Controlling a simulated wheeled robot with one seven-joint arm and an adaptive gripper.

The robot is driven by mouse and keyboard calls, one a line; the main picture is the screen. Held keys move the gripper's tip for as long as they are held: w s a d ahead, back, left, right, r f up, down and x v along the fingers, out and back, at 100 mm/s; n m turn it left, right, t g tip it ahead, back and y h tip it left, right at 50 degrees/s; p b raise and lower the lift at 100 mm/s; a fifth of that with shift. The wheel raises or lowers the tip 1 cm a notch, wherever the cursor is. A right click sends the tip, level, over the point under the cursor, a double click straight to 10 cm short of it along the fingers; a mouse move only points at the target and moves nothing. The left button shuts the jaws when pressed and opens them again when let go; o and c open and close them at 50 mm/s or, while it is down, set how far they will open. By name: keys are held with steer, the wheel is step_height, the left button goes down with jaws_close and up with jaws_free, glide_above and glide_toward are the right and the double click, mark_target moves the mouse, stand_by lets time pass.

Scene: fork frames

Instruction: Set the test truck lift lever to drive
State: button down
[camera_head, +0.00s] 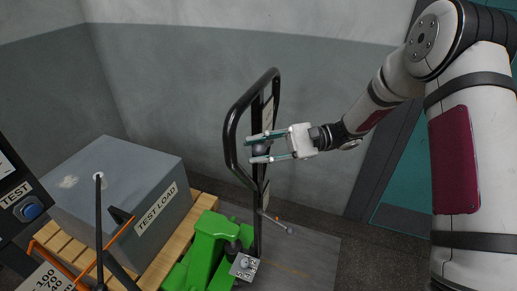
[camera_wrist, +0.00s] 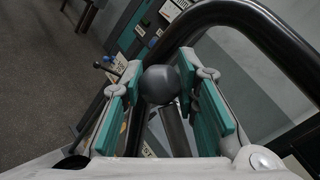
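A dark grey ball knob on a short rod (camera_wrist: 160,85) shows between my gripper's fingers in the wrist view. It looks like the lift lever's end at the black loop handle (camera_head: 231,130) of the green test truck (camera_head: 209,243). My gripper (camera_head: 250,150) reaches in from the right in the head view. In the wrist view its two teal finger pads (camera_wrist: 160,78) stand apart on either side of the knob, with a narrow gap on the right. Contact on the left is unclear. The lever's setting marks cannot be read.
A grey test load box (camera_head: 120,190) stands on a wooden pallet (camera_head: 204,205) at the left. A thin rod with a small ball (camera_head: 290,230) sticks out below the gripper. A metal plate (camera_head: 244,267) sits at the mast foot. Floor at the right is clear.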

steer(key=f+n+h, duration=0.1)
steer(key=s+f+n+t+h+p, duration=0.1)
steer(key=f, duration=0.1)
steer(key=shift+a+f+n, duration=0.1)
steer(key=shift+n, duration=0.3)
steer(key=shift+f+n+t+h, duration=0.3)
steer(key=shift+f+n, duration=0.1)
steer(key=shift+f, duration=0.25)
steer(key=c, duration=1.2)
jaws_free()
steer(key=v, duration=1.2)
